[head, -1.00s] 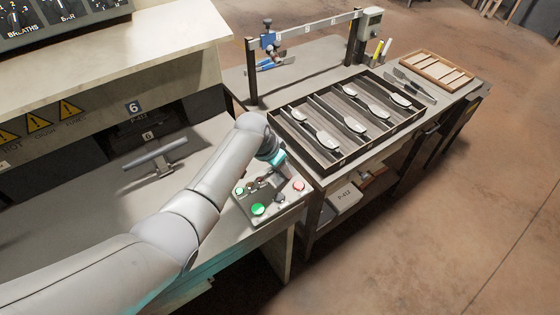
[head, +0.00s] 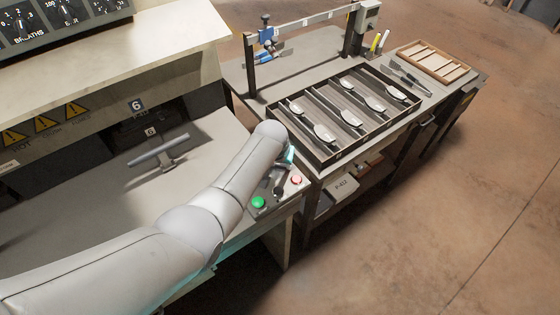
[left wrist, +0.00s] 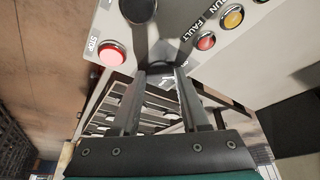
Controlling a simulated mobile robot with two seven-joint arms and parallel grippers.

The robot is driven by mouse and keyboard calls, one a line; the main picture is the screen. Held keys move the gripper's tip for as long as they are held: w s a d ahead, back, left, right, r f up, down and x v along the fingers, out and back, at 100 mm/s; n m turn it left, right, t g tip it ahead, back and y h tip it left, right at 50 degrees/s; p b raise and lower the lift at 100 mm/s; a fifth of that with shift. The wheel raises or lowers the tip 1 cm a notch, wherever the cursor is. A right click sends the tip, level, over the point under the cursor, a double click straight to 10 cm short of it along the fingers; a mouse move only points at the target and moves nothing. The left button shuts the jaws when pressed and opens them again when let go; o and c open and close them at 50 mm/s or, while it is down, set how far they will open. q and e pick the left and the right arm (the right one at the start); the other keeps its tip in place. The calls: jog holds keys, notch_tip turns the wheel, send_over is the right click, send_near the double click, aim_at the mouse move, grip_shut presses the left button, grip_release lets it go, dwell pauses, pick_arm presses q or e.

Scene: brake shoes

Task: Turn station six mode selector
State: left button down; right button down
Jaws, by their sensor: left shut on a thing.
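The control panel (head: 268,213) sits at the right end of the station six bench, with a green button (head: 258,203) and a red button (head: 296,180). My left gripper (head: 279,188) reaches down over the panel between these buttons. In the left wrist view its fingers (left wrist: 160,72) are closed on a dark selector handle (left wrist: 160,66), which the fingertips mostly cover. The selector's pointer and position marks cannot be read. The red STOP button (left wrist: 112,53) is left of the fingers, and a red lamp (left wrist: 206,41) and an amber lamp (left wrist: 232,17) are to the right. My right gripper is out of view.
A divided tray (head: 345,115) of brake shoes stands on the side table just beyond the panel. A wooden tray (head: 437,62) lies farther back. A grey T-shaped handle (head: 158,150) stands on the bench under the 6 sign (head: 137,104). The floor at right is clear.

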pick_arm(q)
jog(key=shift+c, duration=2)
grip_release()
jog(key=shift+r, duration=0.1)
jog(key=shift+s+r+p, duration=0.25)
jog(key=shift+r+p, duration=0.25)
jog(key=shift+r, duration=0.1)
jog(key=p+v, duration=0.3)
jog(key=v, duration=1)
jog(key=shift+s+r+p, duration=0.25)
jog(key=shift+s+p, duration=0.05)
jog(key=shift+p, duration=0.05)
jog(key=shift+a, duration=0.1)
